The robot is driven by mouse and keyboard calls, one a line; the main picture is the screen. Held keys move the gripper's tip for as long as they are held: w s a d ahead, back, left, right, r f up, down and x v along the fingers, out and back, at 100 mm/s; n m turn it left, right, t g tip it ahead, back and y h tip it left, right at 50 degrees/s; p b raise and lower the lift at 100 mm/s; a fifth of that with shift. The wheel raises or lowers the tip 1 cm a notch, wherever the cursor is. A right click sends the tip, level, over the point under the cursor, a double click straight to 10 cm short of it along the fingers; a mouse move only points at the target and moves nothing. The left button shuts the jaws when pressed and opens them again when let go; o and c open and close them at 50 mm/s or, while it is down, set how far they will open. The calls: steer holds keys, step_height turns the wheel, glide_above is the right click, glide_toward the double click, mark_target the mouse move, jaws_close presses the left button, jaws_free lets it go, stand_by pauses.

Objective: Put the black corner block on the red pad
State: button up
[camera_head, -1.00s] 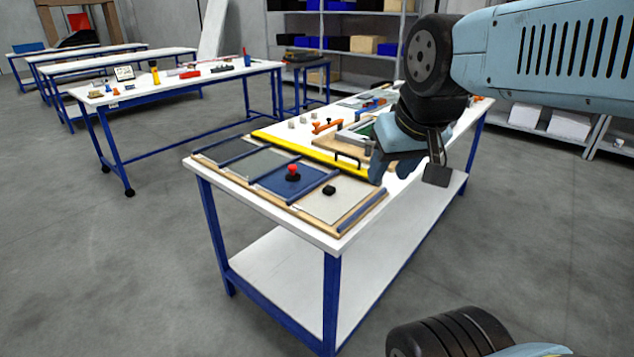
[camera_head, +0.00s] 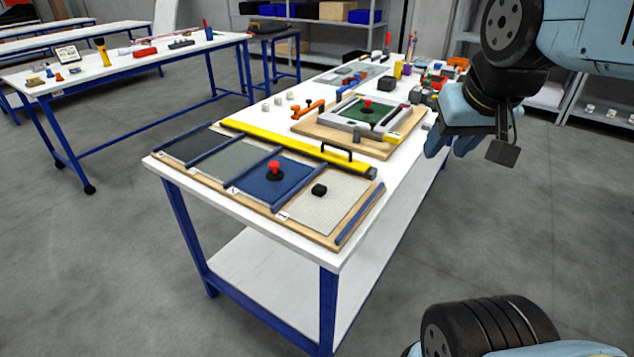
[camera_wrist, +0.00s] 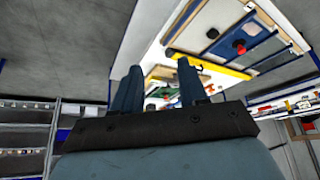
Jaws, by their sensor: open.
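My gripper (camera_head: 455,140) is open and empty, to the right of the near table; its two blue fingers (camera_wrist: 159,85) stand apart in the wrist view. A small black block (camera_head: 386,84) sits on the table behind the wooden fixture. A black knob-like piece (camera_head: 319,190) lies on the pale panel at the front. I cannot tell which of the two is the corner block. I cannot make out a red pad; small red items show at the far right end of the table.
The white table (camera_head: 180,185) carries a panelled board with a red-topped knob (camera_head: 275,170), a yellow bar (camera_head: 290,147) with a black handle, and a wooden fixture (camera_head: 345,140) around a green panel. Another table (camera_head: 120,75) stands at left. Grey floor is open around them.

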steer(key=o, duration=0.3)
steer(key=shift+w+a, duration=0.1)
steer(key=shift+w, duration=0.15)
steer(key=shift+o, duration=0.7)
steer(key=w+a+m+g, duration=0.1)
steer(key=w, duration=0.5)
steer(key=shift+w+a+m, duration=0.15)
steer(key=shift+a+m, duration=0.15)
steer(key=shift+a, duration=0.05)
steer(key=m+g, duration=0.5)
steer(key=m, duration=0.1)
glide_above(317, 189)
step_height(317, 189, down, 13)
step_height(317, 189, down, 13)
steer(key=shift+w, duration=0.1)
